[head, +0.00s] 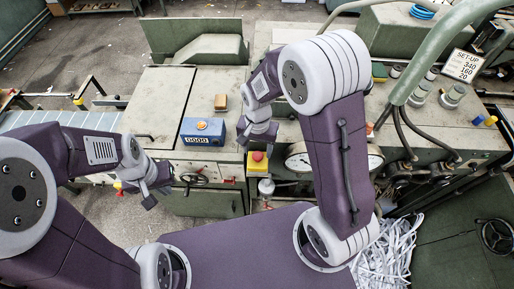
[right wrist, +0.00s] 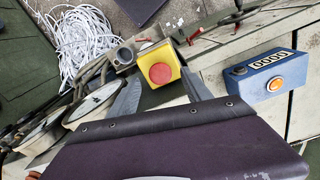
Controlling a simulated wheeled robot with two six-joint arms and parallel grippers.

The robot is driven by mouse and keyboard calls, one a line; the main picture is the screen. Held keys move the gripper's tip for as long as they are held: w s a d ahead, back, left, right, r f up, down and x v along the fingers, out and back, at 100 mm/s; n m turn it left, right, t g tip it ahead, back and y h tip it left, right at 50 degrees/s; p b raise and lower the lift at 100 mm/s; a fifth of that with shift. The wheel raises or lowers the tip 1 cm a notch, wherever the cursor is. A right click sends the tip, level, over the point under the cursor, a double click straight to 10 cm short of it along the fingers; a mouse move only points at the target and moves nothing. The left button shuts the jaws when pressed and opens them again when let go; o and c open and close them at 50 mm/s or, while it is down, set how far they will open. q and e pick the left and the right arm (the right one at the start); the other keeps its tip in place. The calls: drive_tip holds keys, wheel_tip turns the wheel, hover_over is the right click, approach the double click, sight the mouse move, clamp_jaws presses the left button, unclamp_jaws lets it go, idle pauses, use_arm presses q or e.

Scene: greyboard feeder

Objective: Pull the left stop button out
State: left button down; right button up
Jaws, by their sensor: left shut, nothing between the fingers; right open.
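The stop button is a red mushroom head (head: 257,156) on a yellow box (head: 257,170) at the front edge of the machine. In the right wrist view the red button (right wrist: 161,73) and yellow box (right wrist: 158,56) show between and beyond my fingers. My right gripper (head: 257,141) is open just behind the button in the head view, with a finger to each side; whether it touches the box I cannot tell. My left gripper (head: 157,196) is shut and empty, well to the left of the button, in front of the machine.
A blue counter box (head: 203,132) with an orange button stands left of the yellow box. Round gauges (head: 299,160) sit to its right. White paper strips (head: 388,252) lie in a heap at right.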

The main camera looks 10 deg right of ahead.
drive_tip(key=shift+w+f, duration=0.3)
drive_tip(key=shift+f, duration=0.4)
drive_tip(key=shift+w+f, duration=0.1)
drive_tip(key=shift+f, duration=0.35)
drive_tip(key=shift+s, duration=0.55)
drive_tip(key=c, duration=0.4)
drive_tip(key=shift+w+a, duration=0.1)
drive_tip(key=shift+w, duration=0.05)
clamp_jaws()
drive_tip(key=shift+r, duration=0.2)
